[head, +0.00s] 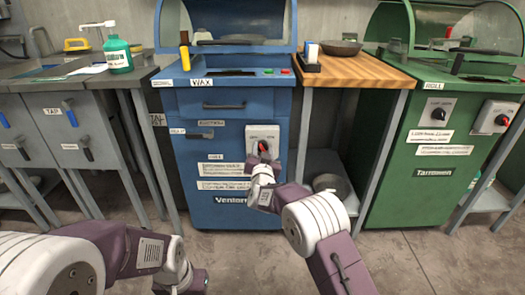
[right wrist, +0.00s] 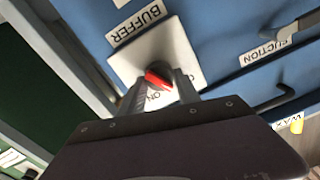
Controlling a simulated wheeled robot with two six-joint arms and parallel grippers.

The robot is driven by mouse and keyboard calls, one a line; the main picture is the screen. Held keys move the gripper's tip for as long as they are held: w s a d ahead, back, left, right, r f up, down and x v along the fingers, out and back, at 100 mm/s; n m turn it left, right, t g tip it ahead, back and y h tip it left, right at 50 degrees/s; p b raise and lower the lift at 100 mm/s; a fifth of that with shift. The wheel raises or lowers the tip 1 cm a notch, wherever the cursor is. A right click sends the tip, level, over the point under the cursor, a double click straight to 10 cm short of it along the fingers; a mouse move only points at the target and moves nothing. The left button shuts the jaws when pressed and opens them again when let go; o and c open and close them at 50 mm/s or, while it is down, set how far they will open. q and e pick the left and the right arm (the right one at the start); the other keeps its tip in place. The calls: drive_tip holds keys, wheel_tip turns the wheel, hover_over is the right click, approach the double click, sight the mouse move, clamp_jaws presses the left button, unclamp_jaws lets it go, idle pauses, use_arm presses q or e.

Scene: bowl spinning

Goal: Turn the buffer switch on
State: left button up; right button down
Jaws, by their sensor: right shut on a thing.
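The buffer switch is a red and black knob (head: 263,147) on a white plate (head: 254,132) on the front of the blue machine. In the right wrist view, the red knob (right wrist: 158,79) sits on its white plate (right wrist: 180,45), beside a BUFFER label (right wrist: 136,22). My right gripper (head: 262,157) is at the knob, its two fingers on either side of it and shut on it. An ON mark (right wrist: 153,97) shows between the fingers; the knob's exact setting is hard to tell. My left gripper (head: 188,284) is at the bottom edge, its fingers not visible.
The blue machine (head: 228,110) also has a drawer handle (head: 223,105) and a suction handle (head: 193,135). A wooden table (head: 357,68) stands to its right, then a green machine (head: 435,160). A grey bench (head: 65,80) is at left. The floor (head: 390,255) at front right is clear.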

drive_tip(key=m+b, duration=0.1)
drive_tip(key=m, duration=0.2)
drive_tip(key=shift+d+f+m, duration=0.1)
drive_tip(key=shift+m, duration=0.2)
drive_tip(key=m+b, duration=0.1)
drive_tip(key=m, duration=0.2)
drive_tip(key=shift+f+m, duration=0.1)
drive_tip(key=shift+m, duration=0.2)
drive_tip(key=m+b, duration=0.2)
drive_tip(key=m, duration=0.1)
drive_tip(key=shift+f+m+b, duration=0.1)
drive_tip(key=shift+m+b, duration=0.2)
drive_tip(key=shift+d+m+b, duration=0.1)
drive_tip(key=shift+m+b, duration=1.05)
drive_tip(key=shift+m, duration=0.65)
drive_tip(key=c, duration=0.9)
unclamp_jaws()
